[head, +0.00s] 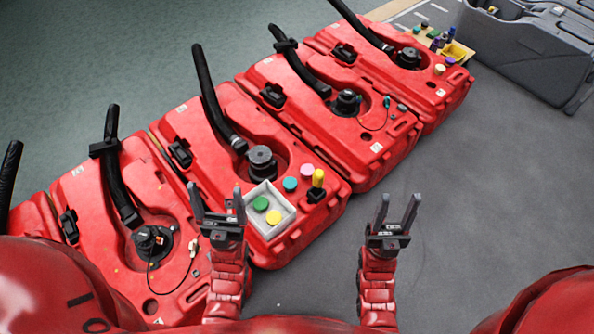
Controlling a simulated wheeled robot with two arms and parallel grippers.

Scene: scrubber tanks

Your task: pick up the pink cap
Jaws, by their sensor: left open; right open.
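The pink cap (307,171) sits on top of the red tank (222,113) in the middle of the row. It is just right of a teal cap (290,184) and left of a yellow cylinder. My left gripper (218,194) is open and empty, left of the white tray and apart from the pink cap. My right gripper (397,205) is open and empty over the grey floor, to the right of and nearer than the pink cap. Nothing hides the pink cap.
A white tray (288,222) holds a green cap (261,204) and a yellow cap (274,217). The yellow cylinder (318,178) stands on a dark base. Black hoses (213,100) rise from the tanks. Grey floor (480,190) is clear at right; a grey bin (530,45) stands far right.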

